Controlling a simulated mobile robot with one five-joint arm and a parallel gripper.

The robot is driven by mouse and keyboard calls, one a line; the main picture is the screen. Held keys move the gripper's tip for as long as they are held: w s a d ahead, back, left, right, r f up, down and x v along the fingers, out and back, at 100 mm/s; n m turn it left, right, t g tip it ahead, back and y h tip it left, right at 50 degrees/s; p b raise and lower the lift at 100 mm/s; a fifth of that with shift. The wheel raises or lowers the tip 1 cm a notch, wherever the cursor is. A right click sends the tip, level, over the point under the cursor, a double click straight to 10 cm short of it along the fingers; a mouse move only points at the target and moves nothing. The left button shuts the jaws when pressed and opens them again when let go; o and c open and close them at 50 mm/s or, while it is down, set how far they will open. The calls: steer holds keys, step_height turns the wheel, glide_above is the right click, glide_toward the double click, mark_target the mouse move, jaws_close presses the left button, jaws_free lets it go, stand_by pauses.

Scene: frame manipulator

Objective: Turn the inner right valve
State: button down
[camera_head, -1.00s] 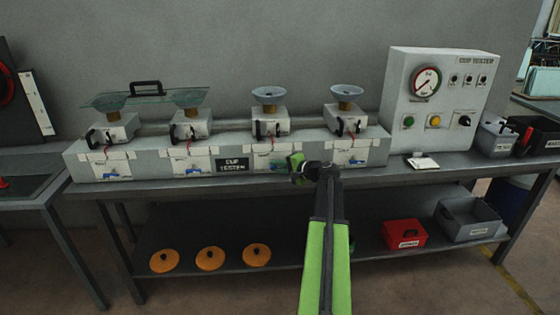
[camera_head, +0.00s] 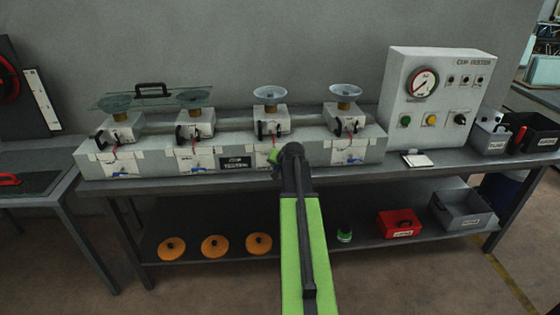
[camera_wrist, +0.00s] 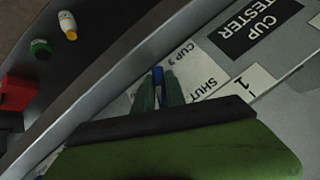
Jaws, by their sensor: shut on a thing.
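The inner right valve has a blue handle (camera_wrist: 158,86), seen in the wrist view between my two green fingers, beside a white label reading "CUP 3". My gripper (camera_wrist: 160,92) is shut on this handle. In the head view my gripper (camera_head: 274,157) is at the front of the third cup station (camera_head: 269,121), and my arm hides the valve there.
A control box with a gauge (camera_head: 423,82) stands right of the tester. A glass plate with a black handle (camera_head: 152,91) lies over the left cups. The lower shelf holds orange discs (camera_head: 215,246), a green-topped item (camera_head: 344,236), a red box (camera_head: 399,224) and a grey bin (camera_head: 461,209).

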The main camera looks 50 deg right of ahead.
steer(key=shift+a+f+n+g+h, duration=0.1)
steer(key=shift+n+g+h, duration=0.6)
steer(key=shift+g+h, duration=0.6)
steer(key=shift+h, duration=0.1)
steer(key=shift+n, duration=0.3)
steer(key=c, duration=1.4)
jaws_free()
